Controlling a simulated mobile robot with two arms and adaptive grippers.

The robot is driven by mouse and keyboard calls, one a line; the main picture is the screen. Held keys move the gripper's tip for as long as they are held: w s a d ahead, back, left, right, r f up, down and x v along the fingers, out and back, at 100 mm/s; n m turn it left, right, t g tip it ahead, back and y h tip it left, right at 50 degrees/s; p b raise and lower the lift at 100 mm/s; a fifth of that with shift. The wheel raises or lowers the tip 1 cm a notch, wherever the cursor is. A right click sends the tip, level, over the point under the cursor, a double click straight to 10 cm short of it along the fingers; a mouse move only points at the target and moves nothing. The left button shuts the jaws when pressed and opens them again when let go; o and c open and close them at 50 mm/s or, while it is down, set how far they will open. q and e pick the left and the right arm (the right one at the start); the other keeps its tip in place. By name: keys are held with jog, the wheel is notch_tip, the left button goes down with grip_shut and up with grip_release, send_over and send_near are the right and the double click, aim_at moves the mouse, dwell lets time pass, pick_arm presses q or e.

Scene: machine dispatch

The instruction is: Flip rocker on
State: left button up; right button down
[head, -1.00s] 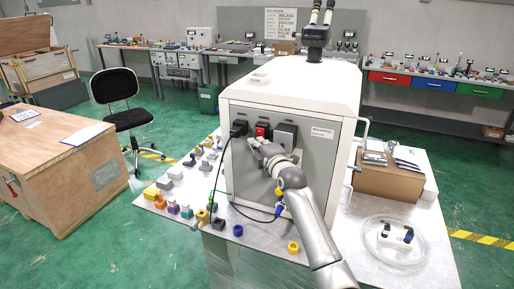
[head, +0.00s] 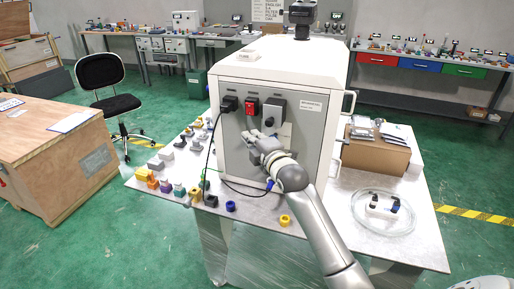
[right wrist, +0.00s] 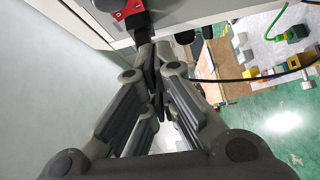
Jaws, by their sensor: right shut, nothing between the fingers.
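The red rocker switch (head: 252,106) is on the grey front panel of the white machine (head: 285,66), between a black plug (head: 229,103) and a grey box with a dark knob (head: 272,115). Its on or off position is too small to tell. My right gripper (head: 249,136) is shut and empty, just below the rocker and apart from it in the picture. In the right wrist view, the shut fingers (right wrist: 152,55) point up toward a red part (right wrist: 122,8) at the top edge. My left gripper is not in view.
A black cable hangs from the plug past the panel's left side. Small coloured parts (head: 165,178) lie on the table at left. A cardboard box (head: 376,155) and a round clear dish (head: 383,212) stand at right.

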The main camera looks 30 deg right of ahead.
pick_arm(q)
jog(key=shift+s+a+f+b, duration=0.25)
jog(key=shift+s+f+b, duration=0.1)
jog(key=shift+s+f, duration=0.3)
pick_arm(e)
jog(key=s, duration=0.3)
jog(key=shift+s+a+f, duration=0.15)
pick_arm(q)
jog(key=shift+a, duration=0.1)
pick_arm(e)
jog(key=shift+a, duration=0.1)
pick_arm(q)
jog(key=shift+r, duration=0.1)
